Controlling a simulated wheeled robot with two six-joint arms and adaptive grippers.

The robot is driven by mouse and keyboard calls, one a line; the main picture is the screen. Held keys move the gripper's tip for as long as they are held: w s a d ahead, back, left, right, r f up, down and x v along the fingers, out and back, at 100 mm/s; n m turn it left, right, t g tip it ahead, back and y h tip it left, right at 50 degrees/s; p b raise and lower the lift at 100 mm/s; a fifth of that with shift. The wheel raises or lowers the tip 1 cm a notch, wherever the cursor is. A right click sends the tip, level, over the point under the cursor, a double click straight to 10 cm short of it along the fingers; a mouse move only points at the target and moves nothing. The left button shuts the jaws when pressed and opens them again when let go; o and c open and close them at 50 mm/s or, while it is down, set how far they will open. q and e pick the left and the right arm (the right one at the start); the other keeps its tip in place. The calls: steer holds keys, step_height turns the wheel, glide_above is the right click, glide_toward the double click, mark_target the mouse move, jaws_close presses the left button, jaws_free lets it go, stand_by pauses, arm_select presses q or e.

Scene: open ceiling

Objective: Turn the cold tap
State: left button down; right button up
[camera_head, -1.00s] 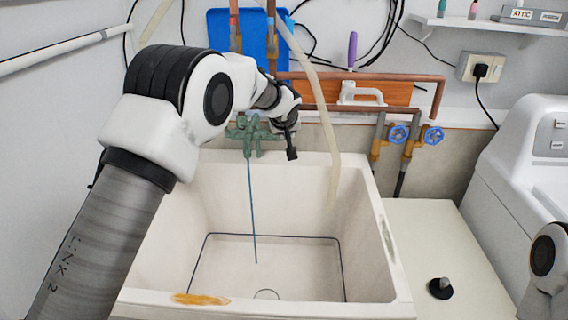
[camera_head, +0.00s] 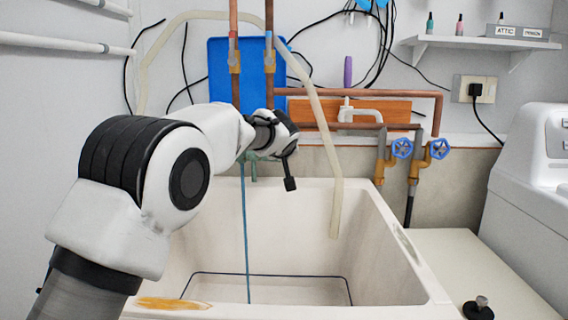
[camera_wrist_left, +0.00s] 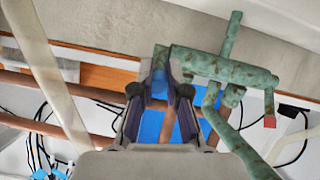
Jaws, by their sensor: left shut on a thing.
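The green, weathered tap (camera_head: 252,161) stands over the back edge of the sink, mostly hidden behind my left wrist in the head view. In the left wrist view, the tap body (camera_wrist_left: 225,68) runs across the upper right. A blue-marked cold handle (camera_wrist_left: 160,82) lies between the fingers, and a red-marked handle (camera_wrist_left: 269,108) is at the right. My left gripper (camera_wrist_left: 157,88) is shut on the cold handle. A thin blue line (camera_head: 246,235) hangs from the tap into the sink. My right gripper is out of view.
The pale sink (camera_head: 385,270) is open below. A hose (camera_head: 322,115) hangs into it. Copper pipes (camera_head: 350,91) and blue valve wheels (camera_head: 402,148) are on the wall to the right. A white appliance (camera_head: 525,190) stands far right.

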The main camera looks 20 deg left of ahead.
arm_select(q)
steer(key=shift+r, duration=0.2)
steer(key=c, duration=1.5)
jaws_free()
steer(key=o, duration=0.3)
steer(key=shift+w+f, duration=0.15)
steer(key=shift+w, duration=0.05)
steer(key=shift+a+f, duration=0.1)
steer(key=shift+f, duration=0.05)
steer(key=v, duration=1.2)
steer(key=shift+f, duration=0.1)
